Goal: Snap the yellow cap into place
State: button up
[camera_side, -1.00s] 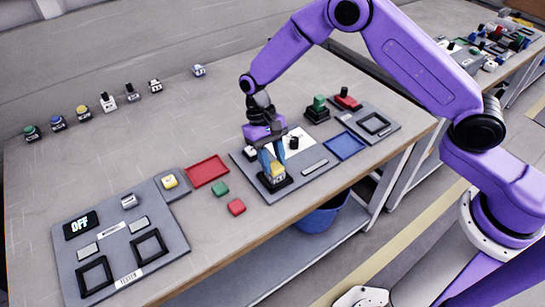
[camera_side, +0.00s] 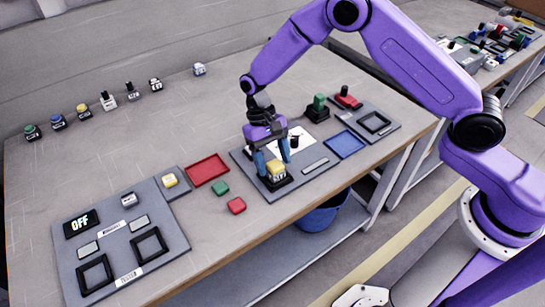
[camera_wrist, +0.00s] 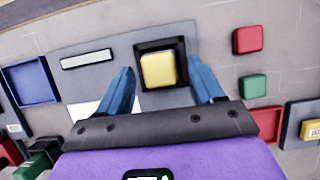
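The yellow cap (camera_side: 277,168) sits in a black square holder (camera_side: 275,184) on the grey board, and white lettering shows on its side below the yellow. In the wrist view the yellow cap (camera_wrist: 158,70) lies within the black frame (camera_wrist: 151,47), between and slightly ahead of my fingertips. My gripper (camera_side: 273,157) is open, its blue fingers spread on either side of the cap with a gap to each. It also shows in the wrist view (camera_wrist: 162,75). I cannot tell whether the cap is fully seated.
A red tray (camera_side: 207,170), a green block (camera_side: 220,188) and a red block (camera_side: 236,206) lie left of the holder. A blue tray (camera_side: 345,145) is to the right. Another yellow-topped piece (camera_side: 170,181) sits by the left board (camera_side: 117,245), whose display reads OFF.

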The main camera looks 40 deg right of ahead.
jog(key=shift+r, duration=0.1)
jog(key=v, duration=1.7)
jog(key=shift+r, duration=0.2)
jog(key=s+d+r+n+t, duration=0.1)
jog(key=s+d+r+n, duration=0.15)
jog(key=s, duration=0.65)
jog(key=s+d+r+n+t, duration=0.2)
jog(key=s+r+n, duration=0.15)
jog(key=s, duration=0.55)
jog(key=s+d+f+n+t, duration=0.1)
jog(key=s+d+f+n, duration=0.2)
jog(key=s+d, duration=0.9)
jog(key=s+n, duration=0.3)
jog(key=s, duration=0.1)
jog(key=shift+n+t, duration=0.3)
jog(key=shift+t, duration=0.1)
